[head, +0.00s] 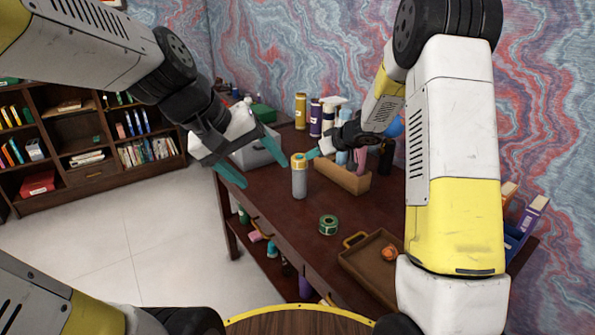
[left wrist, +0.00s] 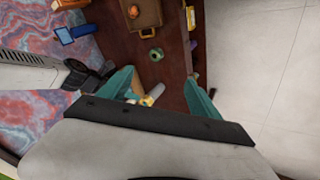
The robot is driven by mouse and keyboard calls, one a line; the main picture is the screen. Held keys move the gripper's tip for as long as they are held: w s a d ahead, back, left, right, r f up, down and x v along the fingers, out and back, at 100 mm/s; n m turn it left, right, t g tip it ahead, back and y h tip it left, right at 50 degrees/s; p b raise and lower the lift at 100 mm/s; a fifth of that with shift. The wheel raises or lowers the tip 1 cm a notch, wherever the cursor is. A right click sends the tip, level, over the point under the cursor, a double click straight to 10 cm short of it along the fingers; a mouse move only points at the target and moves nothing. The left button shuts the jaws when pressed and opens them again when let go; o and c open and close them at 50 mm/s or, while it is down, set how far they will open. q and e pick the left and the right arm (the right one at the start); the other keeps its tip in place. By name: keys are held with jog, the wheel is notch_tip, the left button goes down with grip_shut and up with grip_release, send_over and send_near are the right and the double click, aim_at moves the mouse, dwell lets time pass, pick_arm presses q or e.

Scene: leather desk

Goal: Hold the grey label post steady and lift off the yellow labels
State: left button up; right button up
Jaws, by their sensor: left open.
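The grey label post (head: 299,184) stands upright on the desk, with yellow labels (head: 299,161) around its top. My left gripper (head: 264,172) is open, its teal fingers spread just left of the post and apart from it. In the left wrist view, the post (left wrist: 155,91) shows between the open fingers (left wrist: 160,77), partly hidden at its near end. My right gripper (head: 313,154) is at the right of the labels, its teal tip very close to them. Whether it touches or grips them is unclear.
A green tape roll (head: 328,225) lies in front of the post. A brown tray (head: 372,262) holding an orange object is at the front right. A tan box (head: 343,178) stands behind the post. A grey box (head: 258,152) stands behind my left gripper. The desk's left edge is close.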

aim_at(295, 181)
pick_arm(q)
jog(key=w+d+f+n+h, duration=0.2)
jog(key=w+d+n, duration=0.1)
jog(key=w, duration=0.3)
jog(key=w+d+f+n+h, duration=0.1)
jog(key=w+d+f+n, duration=0.1)
jog(key=w+n, duration=0.35)
jog(key=w+d+f+n+h, duration=0.2)
jog(key=w+d+f, duration=0.1)
jog(key=w, duration=0.5)
jog(key=w+a+f+n+t, duration=0.1)
jog(key=w+f+n, duration=0.4)
jog(key=w+f, duration=0.1)
jog(key=w+a+f+n+t+y, duration=0.1)
jog(key=w+f+n+t, duration=0.1)
jog(key=w+f+n, duration=0.3)
jog(key=w+a+f+n+t, duration=0.1)
jog(key=w+f+n, duration=0.4)
jog(key=f, duration=0.5)
jog(key=shift+w+t, duration=0.7)
jog(key=shift+w, duration=0.4)
jog(key=shift+w+d+f+n+y, duration=0.15)
jog(key=shift+w+d+n+y, duration=0.05)
jog(key=shift+w+n+y, duration=0.1)
jog(key=x, duration=0.7)
jog(key=shift+w+d, duration=0.1)
jog(key=shift+w, duration=0.05)
jog(key=shift+c, duration=0.2)
